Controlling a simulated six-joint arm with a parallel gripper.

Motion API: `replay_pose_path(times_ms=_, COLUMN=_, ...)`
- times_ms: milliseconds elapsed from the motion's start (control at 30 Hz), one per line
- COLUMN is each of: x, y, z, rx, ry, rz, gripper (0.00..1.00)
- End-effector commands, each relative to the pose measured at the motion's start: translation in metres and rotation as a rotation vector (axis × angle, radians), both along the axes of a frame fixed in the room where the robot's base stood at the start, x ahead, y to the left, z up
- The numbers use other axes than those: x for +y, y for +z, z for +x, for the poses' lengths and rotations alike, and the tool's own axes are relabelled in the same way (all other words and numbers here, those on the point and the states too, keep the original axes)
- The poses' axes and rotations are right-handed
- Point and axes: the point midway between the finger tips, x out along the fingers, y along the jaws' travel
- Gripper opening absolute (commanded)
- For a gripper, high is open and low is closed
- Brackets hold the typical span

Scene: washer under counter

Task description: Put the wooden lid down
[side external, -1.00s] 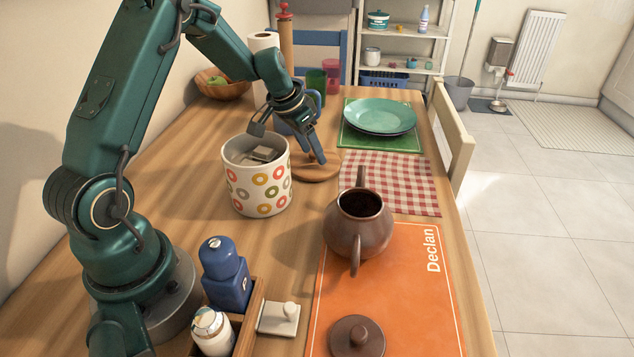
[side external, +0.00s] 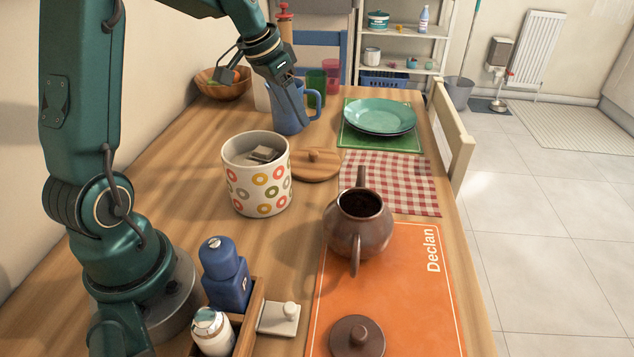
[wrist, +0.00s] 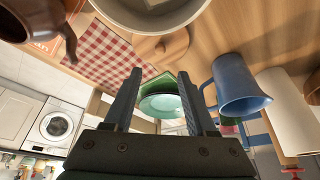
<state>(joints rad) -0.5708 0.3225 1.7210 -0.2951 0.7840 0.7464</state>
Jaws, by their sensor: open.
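The round wooden lid (side external: 318,165) with a small knob lies flat on the table, knob up, just right of the dotted canister (side external: 257,176). The lid also shows in the wrist view (wrist: 172,46), beside the canister's rim (wrist: 150,18). The canister is open at the top, with some light grey pieces inside. My gripper (side external: 290,108) is raised beyond the lid, in front of the blue jug (side external: 291,122) in the side view. In the wrist view my gripper (wrist: 160,82) has its two fingers apart with nothing between them.
Green plates (side external: 379,117) lie on a green mat behind. The orange mat (side external: 390,285) holds a brown lid (side external: 357,337). A blue bottle (side external: 225,275) stands in front.

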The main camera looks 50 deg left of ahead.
Motion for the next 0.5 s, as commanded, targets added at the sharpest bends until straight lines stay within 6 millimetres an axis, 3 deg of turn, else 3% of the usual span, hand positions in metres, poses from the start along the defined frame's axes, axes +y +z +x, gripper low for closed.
replay_pose_path(times_ms=133, x=-0.004, y=0.011, z=-0.005, rx=-0.002, ry=-0.001, rz=0.002, gripper=0.57)
replay_pose_path(times_ms=233, x=-0.022, y=0.020, z=-0.013, rx=-0.005, ry=-0.009, rz=0.005, gripper=0.57)
replay_pose_path(times_ms=367, x=-0.063, y=0.037, z=-0.037, rx=-0.016, ry=-0.017, rz=0.010, gripper=0.57)
replay_pose_path(times_ms=500, x=-0.107, y=0.047, z=-0.078, rx=-0.031, ry=-0.022, rz=0.013, gripper=0.57)
